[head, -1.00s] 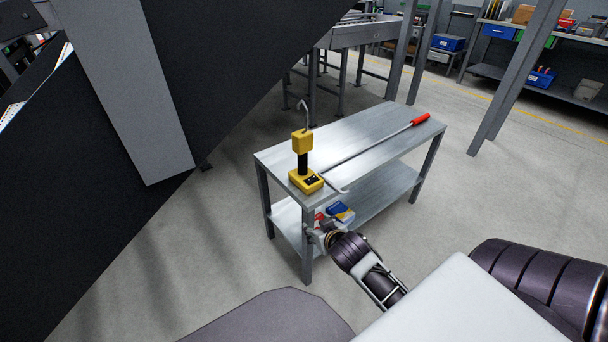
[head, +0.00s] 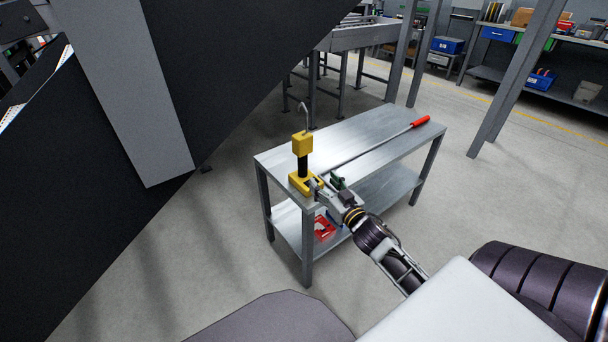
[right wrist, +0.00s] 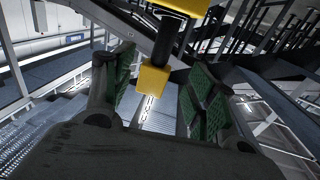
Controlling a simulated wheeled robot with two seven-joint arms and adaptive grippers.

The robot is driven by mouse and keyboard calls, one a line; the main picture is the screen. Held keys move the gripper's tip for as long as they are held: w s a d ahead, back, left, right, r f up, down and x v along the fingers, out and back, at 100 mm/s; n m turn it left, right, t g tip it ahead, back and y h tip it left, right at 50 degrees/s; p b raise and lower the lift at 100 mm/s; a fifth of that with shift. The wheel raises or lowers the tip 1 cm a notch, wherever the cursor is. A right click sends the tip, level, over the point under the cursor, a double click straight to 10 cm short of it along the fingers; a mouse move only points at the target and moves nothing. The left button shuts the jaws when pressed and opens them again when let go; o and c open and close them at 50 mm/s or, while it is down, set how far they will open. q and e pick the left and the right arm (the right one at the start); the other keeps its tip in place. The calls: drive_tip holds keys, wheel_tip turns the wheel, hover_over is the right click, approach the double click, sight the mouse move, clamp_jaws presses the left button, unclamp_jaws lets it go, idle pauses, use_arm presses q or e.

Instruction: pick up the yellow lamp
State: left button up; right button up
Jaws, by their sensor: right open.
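The yellow lamp (head: 302,145) stands upright at the near left corner of the metal table. It has a yellow base, a black stem, a yellow head and a grey hook on top. My right gripper (head: 326,186) is open at table height, just right of the lamp's base, and hides part of it. In the right wrist view the green-padded fingers are spread, and a yellow block of the lamp (right wrist: 153,82) shows between them. I cannot tell whether they touch it. My left gripper is not in view.
A long rod with a red handle (head: 420,121) lies along the metal table (head: 375,125). A red box (head: 324,228) sits on its lower shelf. A dark slanted panel (head: 225,60) fills the left. Floor right of the table is clear.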

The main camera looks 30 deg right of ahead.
sight(306, 163)
idle(0.4)
drive_tip(key=shift+w+d+b, duration=0.15)
drive_tip(key=shift+w+b, duration=0.35)
drive_tip(key=shift+w, duration=2.05)
drive_tip(key=shift+w+d+b, duration=0.1)
drive_tip(key=shift+w+b, duration=0.3)
drive_tip(key=shift+w, duration=1.3)
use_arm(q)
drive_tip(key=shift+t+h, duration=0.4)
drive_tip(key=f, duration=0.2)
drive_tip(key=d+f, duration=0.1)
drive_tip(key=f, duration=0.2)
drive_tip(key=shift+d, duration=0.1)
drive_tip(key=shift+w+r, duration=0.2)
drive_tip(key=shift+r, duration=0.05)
use_arm(e)
drive_tip(key=shift+w, duration=0.15)
